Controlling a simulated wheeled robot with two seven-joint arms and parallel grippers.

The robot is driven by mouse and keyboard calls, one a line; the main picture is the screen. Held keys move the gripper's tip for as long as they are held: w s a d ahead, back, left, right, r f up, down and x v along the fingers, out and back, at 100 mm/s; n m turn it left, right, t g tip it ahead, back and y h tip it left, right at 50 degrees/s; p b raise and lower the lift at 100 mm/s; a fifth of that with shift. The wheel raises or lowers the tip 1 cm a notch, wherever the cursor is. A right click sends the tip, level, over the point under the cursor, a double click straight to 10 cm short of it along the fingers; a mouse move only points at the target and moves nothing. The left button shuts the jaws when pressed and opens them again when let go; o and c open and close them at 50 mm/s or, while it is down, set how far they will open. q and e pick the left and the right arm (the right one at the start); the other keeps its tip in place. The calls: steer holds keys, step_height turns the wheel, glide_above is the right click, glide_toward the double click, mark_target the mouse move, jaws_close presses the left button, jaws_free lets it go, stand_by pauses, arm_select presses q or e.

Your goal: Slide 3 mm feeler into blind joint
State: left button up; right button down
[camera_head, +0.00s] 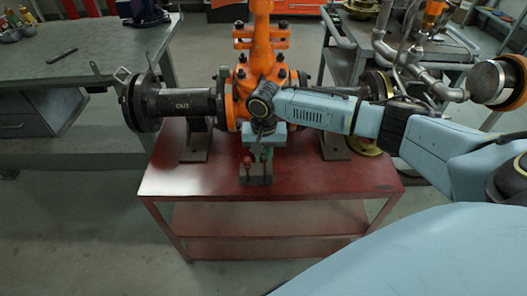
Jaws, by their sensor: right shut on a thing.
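My right gripper (264,143) points down in front of the orange valve (259,30), over a small dark holder (257,178). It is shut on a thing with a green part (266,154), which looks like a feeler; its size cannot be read. A red-topped piece (247,161) stands beside it at the holder's left. The holder sits near the middle of the red table (184,182). A black pipe spool (183,103) joins the valve on the left and ends in a dark round flange pair (134,102) with a small metal loop on top. My left gripper is not in view.
The spool rests on a support (195,142). A grey workbench (65,45) stands at the left and a grey cart (343,42) at the back right. My right arm crosses in front of the valve's right side. The table's front strip is clear.

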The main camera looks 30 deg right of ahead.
steer(key=shift+s+d+r, duration=0.15)
steer(key=shift+r, duration=0.2)
steer(key=shift+r+p, duration=0.3)
steer(key=shift+r, duration=1.55)
